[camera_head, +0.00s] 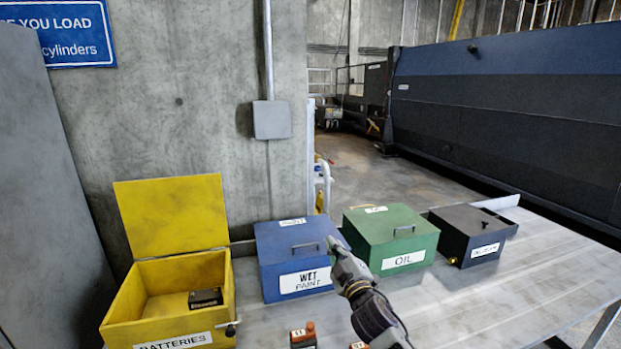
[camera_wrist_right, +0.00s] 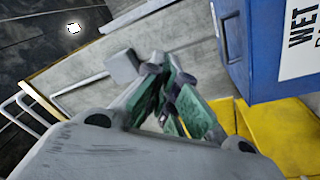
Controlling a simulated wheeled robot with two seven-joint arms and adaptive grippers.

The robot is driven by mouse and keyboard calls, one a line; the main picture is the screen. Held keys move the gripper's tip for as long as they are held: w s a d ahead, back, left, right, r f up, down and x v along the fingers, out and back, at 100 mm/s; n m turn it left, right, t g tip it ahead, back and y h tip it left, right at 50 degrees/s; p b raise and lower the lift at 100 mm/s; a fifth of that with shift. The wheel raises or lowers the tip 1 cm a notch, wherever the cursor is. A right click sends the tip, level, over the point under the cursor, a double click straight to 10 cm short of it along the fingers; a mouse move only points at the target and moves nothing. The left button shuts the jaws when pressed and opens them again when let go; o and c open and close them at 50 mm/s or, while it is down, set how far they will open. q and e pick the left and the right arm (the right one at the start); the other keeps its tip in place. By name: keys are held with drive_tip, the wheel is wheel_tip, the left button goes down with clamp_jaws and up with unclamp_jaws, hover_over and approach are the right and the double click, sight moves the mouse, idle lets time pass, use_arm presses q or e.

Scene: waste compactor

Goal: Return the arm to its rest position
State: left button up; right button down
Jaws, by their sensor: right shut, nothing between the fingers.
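My right gripper (camera_head: 335,246) reaches in from the lower right in the head view. Its tip is in front of the right edge of the blue WET PAINT box (camera_head: 272,255), and I cannot tell whether it touches. In the right wrist view the green-padded fingers (camera_wrist_right: 172,100) are shut with nothing held. The blue box (camera_wrist_right: 262,60) shows at the upper right there, beside the fingers. My left gripper is in neither view.
An open yellow BATTERIES box (camera_head: 160,318) holds a dark battery (camera_head: 205,298). A closed green OIL box (camera_head: 403,262) and a black box (camera_head: 482,252) stand to the right. Small orange-topped items (camera_head: 303,336) sit at the front edge. The bench (camera_head: 470,300) is clear at right.

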drive_tip(key=s+d+f+m+g+h, duration=0.2)
drive_tip(key=s+d+f+m+g, duration=0.1)
drive_tip(key=s+f, duration=0.4)
drive_tip(key=s+d+f+m+g+h, duration=0.2)
drive_tip(key=s+d+f+m+g, duration=0.1)
drive_tip(key=s+d+f, duration=0.3)
drive_tip(key=s+d+f+m+g+h, duration=0.2)
drive_tip(key=s+d+f+m+g, duration=0.2)
drive_tip(key=s+f, duration=0.6)
drive_tip(key=shift+s+d+g, duration=0.35)
drive_tip(key=shift+s+g, duration=0.15)
drive_tip(key=shift+g, duration=0.1)
drive_tip(key=s+d+f+m+g, duration=0.1)
drive_tip(key=s+g, duration=0.1)
drive_tip(key=s, duration=0.4)
drive_tip(key=s+d+f+g, duration=0.1)
drive_tip(key=s+f+g, duration=0.1)
drive_tip(key=s, duration=0.4)
wheel_tip(320, 180, down, 33)
drive_tip(key=s+g, duration=0.1)
drive_tip(key=s, duration=0.2)
drive_tip(key=s+d+f, duration=0.2)
drive_tip(key=s+f, duration=0.8)
drive_tip(key=s, duration=0.1)
drive_tip(key=s+d+f+g, duration=0.1)
drive_tip(key=s+d+f, duration=0.1)
drive_tip(key=s+f, duration=0.7)
drive_tip(key=shift+s+f+g, duration=0.3)
drive_tip(key=shift+s+f, duration=0.05)
drive_tip(key=shift+s, duration=0.5)
